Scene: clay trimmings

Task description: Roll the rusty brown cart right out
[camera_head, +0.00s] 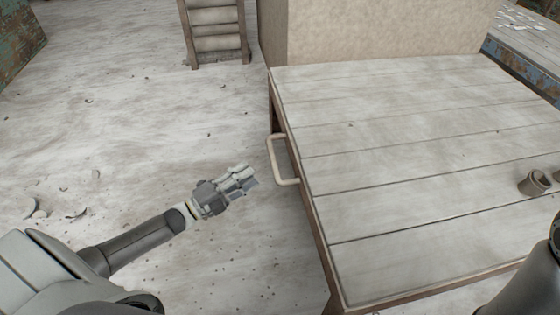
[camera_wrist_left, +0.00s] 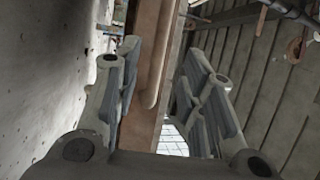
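The cart has a pale, planked top (camera_head: 420,150) with a rusty brown frame edge, and it fills the right half of the head view. A pale U-shaped handle (camera_head: 285,182) sticks out from its left side. My left gripper (camera_head: 250,178) is just left of the handle, apart from it, with its fingers pointing towards it. In the left wrist view the left gripper's fingers (camera_wrist_left: 160,95) are spread, with brown frame parts (camera_wrist_left: 160,40) seen beyond the gap. The cart's wheels are hidden. My right gripper is out of view.
A small cup-like pot (camera_head: 533,183) stands on the cart top near the right edge. A beige block (camera_head: 390,32) stands at the cart's far side. Wooden steps (camera_head: 216,30) are at the back. The pale floor (camera_head: 120,130) on the left is mostly clear, with small scraps.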

